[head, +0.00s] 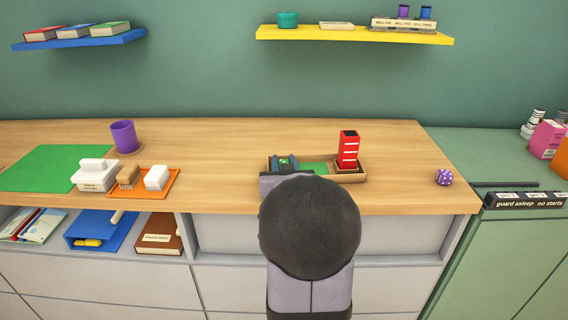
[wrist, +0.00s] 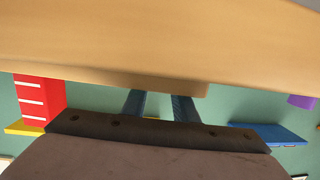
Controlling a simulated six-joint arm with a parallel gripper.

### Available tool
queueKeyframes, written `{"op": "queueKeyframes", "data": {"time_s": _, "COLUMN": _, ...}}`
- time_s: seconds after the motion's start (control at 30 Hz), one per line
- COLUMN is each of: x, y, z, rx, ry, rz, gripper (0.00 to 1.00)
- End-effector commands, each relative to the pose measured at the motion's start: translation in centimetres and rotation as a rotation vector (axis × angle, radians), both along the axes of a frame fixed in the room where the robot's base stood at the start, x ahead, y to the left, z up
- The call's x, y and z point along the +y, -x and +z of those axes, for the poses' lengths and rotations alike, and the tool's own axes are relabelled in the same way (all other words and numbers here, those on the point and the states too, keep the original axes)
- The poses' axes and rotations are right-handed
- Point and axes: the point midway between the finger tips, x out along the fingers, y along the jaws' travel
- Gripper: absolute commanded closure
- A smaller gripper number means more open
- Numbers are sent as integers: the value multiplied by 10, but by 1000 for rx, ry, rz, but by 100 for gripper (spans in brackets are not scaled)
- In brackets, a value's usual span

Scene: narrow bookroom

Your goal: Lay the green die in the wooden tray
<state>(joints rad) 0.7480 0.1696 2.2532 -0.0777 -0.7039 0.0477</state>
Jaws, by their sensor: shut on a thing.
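The wooden tray (head: 352,179) stands on the wooden counter, partly hidden by my arm in the head view. A green patch (head: 314,168) shows on its floor. The green die (head: 284,161) shows at the tray's left part, between the fingers of my gripper (head: 285,165). My gripper is shut on the die, at the tray. Whether the die touches the tray floor cannot be told. In the wrist view the fingers (wrist: 160,103) reach behind a wooden edge that hides their tips and the die.
A red block with white stripes (head: 348,148) stands upright in the tray's right part. A purple die (head: 443,177) lies to the right. The counter between is clear.

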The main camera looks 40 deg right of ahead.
Motion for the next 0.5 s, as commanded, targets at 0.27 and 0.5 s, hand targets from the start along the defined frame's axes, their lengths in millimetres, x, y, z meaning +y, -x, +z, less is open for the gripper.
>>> {"op": "queueKeyframes", "data": {"time_s": 0.27, "x": 0, "y": 0, "z": -1, "rx": -1, "ry": 1, "rz": 0, "gripper": 96}}
{"op": "queueKeyframes", "data": {"time_s": 0.5, "x": 0, "y": 0, "z": -3, "rx": 0, "ry": 0, "rz": 0, "gripper": 66}}
